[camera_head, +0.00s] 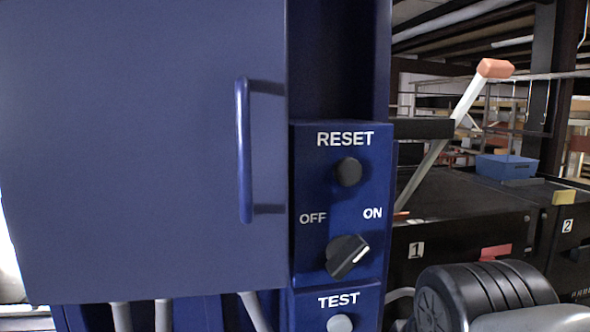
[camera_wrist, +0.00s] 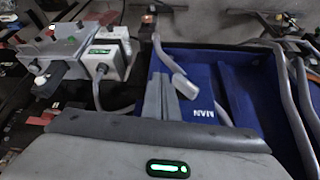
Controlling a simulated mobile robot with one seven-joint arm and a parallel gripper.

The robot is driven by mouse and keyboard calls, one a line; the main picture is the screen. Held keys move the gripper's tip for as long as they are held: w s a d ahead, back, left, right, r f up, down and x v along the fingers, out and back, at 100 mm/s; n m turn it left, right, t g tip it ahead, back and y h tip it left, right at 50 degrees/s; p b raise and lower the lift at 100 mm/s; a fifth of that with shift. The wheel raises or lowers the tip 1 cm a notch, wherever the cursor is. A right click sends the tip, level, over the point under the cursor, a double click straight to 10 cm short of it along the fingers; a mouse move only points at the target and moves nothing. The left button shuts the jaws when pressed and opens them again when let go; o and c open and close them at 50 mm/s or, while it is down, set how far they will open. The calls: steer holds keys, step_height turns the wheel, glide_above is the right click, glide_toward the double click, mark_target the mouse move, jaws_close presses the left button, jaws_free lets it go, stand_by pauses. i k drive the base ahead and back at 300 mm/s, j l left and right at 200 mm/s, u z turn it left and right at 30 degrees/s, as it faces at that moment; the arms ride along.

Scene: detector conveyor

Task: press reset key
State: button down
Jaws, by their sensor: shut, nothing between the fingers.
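The reset key (camera_head: 348,172) is a round black button under the word RESET on a blue control panel (camera_head: 306,262) in the head view. Below it is a black OFF/ON knob (camera_head: 347,255), its white mark pointing up and right toward ON. A pale TEST button (camera_head: 340,323) is at the bottom edge. In the wrist view, my gripper (camera_wrist: 163,80) shows as narrow grey fingers, shut and empty, before a blue surface with upside-down lettering. The fingertips are not in the head view. I cannot make out the reset key in the wrist view.
A blue cabinet door (camera_head: 140,150) with a bar handle (camera_head: 243,150) fills the left of the head view. A lever with an orange grip (camera_head: 495,69) stands to the right, behind the panel. Dark numbered units (camera_head: 465,220) lie beyond. My arm occupies the lower right.

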mark_target(348, 171)
steer(key=k+l+z, duration=0.15)
steer(key=k, duration=0.4)
steer(key=k+l+z, duration=0.1)
steer(key=k, duration=0.4)
steer(key=i, duration=0.2)
